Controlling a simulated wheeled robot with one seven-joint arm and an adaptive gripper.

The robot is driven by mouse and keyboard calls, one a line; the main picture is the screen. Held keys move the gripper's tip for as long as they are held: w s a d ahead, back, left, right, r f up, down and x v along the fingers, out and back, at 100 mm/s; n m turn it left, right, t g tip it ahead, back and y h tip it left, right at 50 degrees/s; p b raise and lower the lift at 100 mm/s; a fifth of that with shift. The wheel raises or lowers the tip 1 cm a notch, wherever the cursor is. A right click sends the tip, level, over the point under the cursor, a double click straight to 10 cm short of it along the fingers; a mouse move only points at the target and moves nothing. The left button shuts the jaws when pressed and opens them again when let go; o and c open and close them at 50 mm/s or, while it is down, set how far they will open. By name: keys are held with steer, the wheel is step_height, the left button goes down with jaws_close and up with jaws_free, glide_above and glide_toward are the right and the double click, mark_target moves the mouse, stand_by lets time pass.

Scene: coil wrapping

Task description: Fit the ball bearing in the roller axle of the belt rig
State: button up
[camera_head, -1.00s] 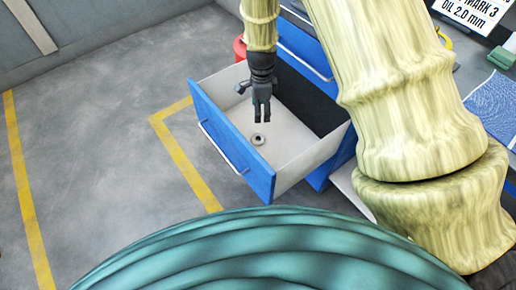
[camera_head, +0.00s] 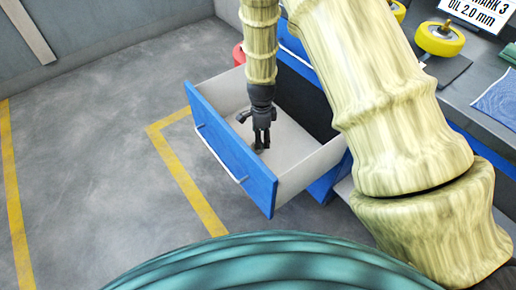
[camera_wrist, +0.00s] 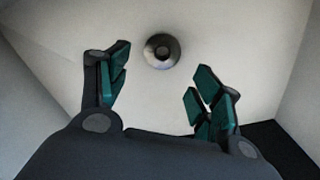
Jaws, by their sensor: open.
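The ball bearing (camera_wrist: 162,51) is a small grey ring lying on the light floor of the open drawer in the wrist view, a little beyond the fingertips and between their lines. My gripper (camera_head: 262,149) points down inside the blue-fronted drawer (camera_head: 232,147) and hides the bearing in the head view. In the wrist view my gripper (camera_wrist: 160,85) has its two green-padded fingers spread apart, with nothing between them. The roller axle of the belt rig cannot be made out.
Drawer walls stand close around my gripper. A workbench (camera_head: 458,95) at the right bears a yellow wheel-like part (camera_head: 440,40), a blue cloth-like sheet (camera_head: 497,101) and a sign (camera_head: 474,12). A red object (camera_head: 239,54) is behind the drawer. The floor at left is clear.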

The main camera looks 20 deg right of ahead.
steer(key=shift+a+f+b, duration=0.2)
steer(key=shift+f+b, duration=0.3)
steer(key=shift+f, duration=2.2)
steer(key=c, duration=1.1)
